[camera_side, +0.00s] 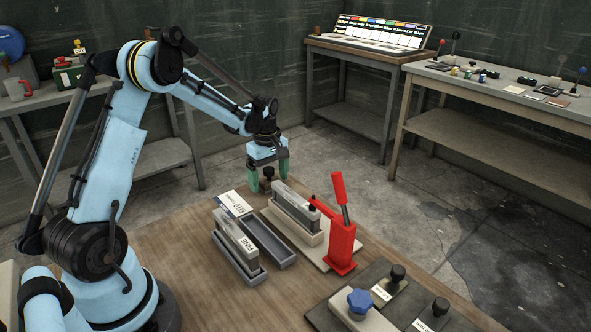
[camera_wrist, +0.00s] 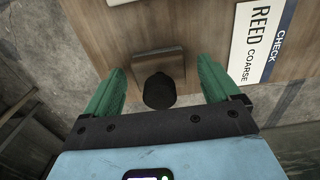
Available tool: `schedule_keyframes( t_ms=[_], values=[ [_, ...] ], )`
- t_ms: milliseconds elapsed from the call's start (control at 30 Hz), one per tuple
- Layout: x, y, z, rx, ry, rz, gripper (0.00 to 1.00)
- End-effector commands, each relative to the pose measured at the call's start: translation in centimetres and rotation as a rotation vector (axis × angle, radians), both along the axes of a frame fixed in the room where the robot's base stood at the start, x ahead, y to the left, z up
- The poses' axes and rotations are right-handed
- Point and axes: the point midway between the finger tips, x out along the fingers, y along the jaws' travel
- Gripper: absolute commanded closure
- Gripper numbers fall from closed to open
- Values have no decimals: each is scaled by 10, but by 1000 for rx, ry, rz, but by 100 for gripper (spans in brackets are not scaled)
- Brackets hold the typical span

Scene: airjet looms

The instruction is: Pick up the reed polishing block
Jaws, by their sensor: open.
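My gripper (camera_side: 268,180) is open above the far edge of the wooden table. In the wrist view my gripper (camera_wrist: 160,78) has a green finger on each side of a round black knob (camera_wrist: 159,91) on a small, flat, dark square base (camera_wrist: 158,61); neither finger visibly touches it. The knob shows between the fingers in the side view (camera_side: 268,173), its base mostly hidden. A grey block marked FINE (camera_side: 237,239) stands in a grey tray (camera_side: 248,277). No label shows which piece is the reed polishing block.
An empty grey tray (camera_side: 269,246) lies beside the FINE block. A card reading CHECK REED COARSE (camera_wrist: 258,42) lies near my gripper. A red lever clamp (camera_side: 341,238) stands beside a grey bar (camera_side: 297,207). A dark mat (camera_side: 400,312) with knobbed pieces lies at front right.

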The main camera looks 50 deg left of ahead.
Motion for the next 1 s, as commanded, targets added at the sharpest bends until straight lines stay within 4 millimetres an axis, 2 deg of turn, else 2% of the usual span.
schedule_keyframes(
  t_ms=[67,400,500,767,1000],
  values=[
    [0,0,0,0,0,0,12],
    [0,0,0,0,0,0,64],
    [0,0,0,0,0,0,77],
    [0,0,7,0,0,0,77],
    [0,0,47,0,0,0,77]
  ],
)
